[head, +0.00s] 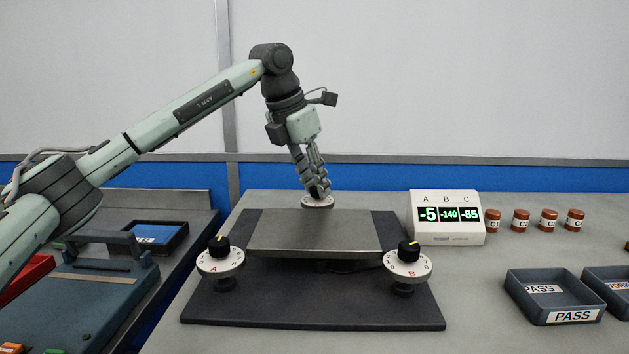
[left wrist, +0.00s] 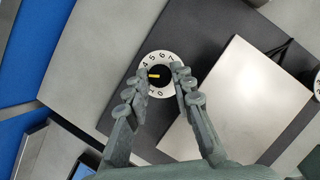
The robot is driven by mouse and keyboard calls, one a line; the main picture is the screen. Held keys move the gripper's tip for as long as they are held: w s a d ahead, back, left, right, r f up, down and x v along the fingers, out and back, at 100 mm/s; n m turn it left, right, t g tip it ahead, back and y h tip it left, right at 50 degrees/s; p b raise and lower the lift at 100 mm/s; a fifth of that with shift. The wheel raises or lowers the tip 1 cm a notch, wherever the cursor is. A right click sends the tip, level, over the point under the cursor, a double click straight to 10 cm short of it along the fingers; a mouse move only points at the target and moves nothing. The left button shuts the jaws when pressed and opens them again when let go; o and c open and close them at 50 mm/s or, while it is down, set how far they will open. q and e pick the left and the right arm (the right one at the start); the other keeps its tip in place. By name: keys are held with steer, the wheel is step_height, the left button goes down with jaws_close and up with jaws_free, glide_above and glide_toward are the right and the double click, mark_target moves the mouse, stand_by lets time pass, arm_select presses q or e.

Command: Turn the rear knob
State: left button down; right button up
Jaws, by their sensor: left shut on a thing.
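The rear knob (head: 317,202) stands behind the raised metal plate, its white dial partly hidden by my fingers. In the left wrist view the knob (left wrist: 156,75) is black with a yellow pointer mark, inside a white numbered dial ring (left wrist: 160,58). My left gripper (head: 318,190) points down from above and is shut on the rear knob, a finger on each side. It also shows in the left wrist view (left wrist: 160,85). The display box (head: 447,225) reads A -5, B -140, C -85. My right gripper is not in view.
Front knobs A (head: 217,258) and B (head: 407,260) stand at the front corners of the metal plate (head: 315,235). Several brown jars (head: 520,220) and a PASS tray (head: 552,303) are to the right. A blue-grey case (head: 85,290) is at the left.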

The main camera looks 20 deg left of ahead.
arm_select(q)
steer(key=shift+r, duration=0.1)
steer(key=m+h+p, duration=0.1)
steer(key=m+p, duration=0.2)
steer(key=shift+w+a+r+m+g, duration=0.1)
steer(key=shift+m+g, duration=0.3)
steer(key=m+g+p, duration=0.1)
steer(key=m, duration=0.1)
steer(key=shift+w+m+h, duration=0.1)
steer(key=shift+m+h, duration=0.2)
steer(key=shift+h, duration=0.1)
steer(key=shift+m, duration=0.5)
steer(key=shift+w+m+g, duration=0.1)
steer(key=shift+m+g, duration=0.3)
steer(key=shift+m, duration=0.5)
steer(key=m+g, duration=0.1)
steer(key=m, duration=0.3)
steer(key=shift+w+g+h, duration=0.15)
steer(key=shift+g+h, duration=0.15)
steer(key=shift+g, duration=0.1)
steer(key=shift+w+m+g, duration=0.1)
steer(key=shift+m+g, duration=0.6)
steer(key=shift+m, duration=1.4)
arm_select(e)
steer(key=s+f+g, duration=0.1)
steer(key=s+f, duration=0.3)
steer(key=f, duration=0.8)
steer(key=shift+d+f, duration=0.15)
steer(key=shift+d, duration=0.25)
